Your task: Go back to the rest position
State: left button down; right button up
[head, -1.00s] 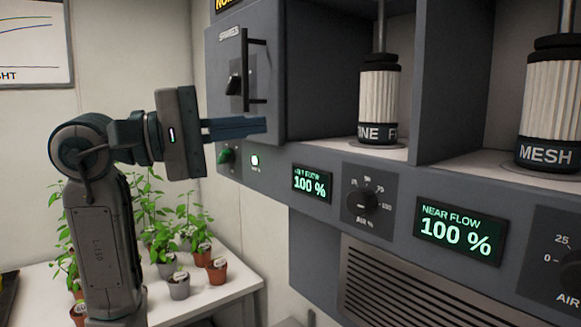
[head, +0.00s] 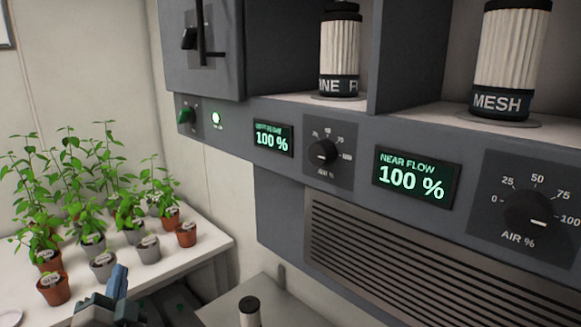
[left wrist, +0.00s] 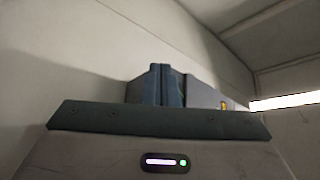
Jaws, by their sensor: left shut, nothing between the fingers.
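My left gripper (head: 118,285) shows only in part at the bottom left of the head view, low in front of the plant table. Its blue fingers point up and are shut with nothing between them. In the left wrist view the closed fingers (left wrist: 162,85) stand side by side, pointing up toward the wall and ceiling. The gripper is apart from the grey control cabinet (head: 290,200). My right gripper is not in view.
Several potted plants (head: 102,262) stand on a white table (head: 215,245) at left. The cabinet holds two ribbed filters (head: 340,50), (head: 510,50), dials and displays reading 100 %. A dark-capped cylinder (head: 250,308) stands at the bottom on a grey surface.

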pick_arm(q)
jog(key=s+f+n+g, duration=0.2)
jog(key=f+g, duration=0.1)
jog(key=f, duration=0.4)
jog(key=s+f+n+g, duration=0.1)
jog(key=s+f+g, duration=0.2)
jog(key=f, duration=0.3)
jog(key=s+d+f+n+g+h, duration=0.25)
jog(key=s+f+g, duration=0.25)
jog(key=s+f, duration=0.5)
jog(key=s+d+f+n+g+h, duration=0.25)
jog(key=s+f+g, duration=0.35)
jog(key=s+f, duration=0.45)
jog(key=s+a+f+g, duration=0.1)
jog(key=a+f, duration=0.2)
jog(key=f, duration=2.7)
jog(key=s+a+f+g, duration=0.1)
jog(key=s+f, duration=1.7)
jog(key=shift+s+a+f+b, duration=0.25)
jog(key=shift+s+f+b, duration=0.05)
jog(key=shift+f+b, duration=0.05)
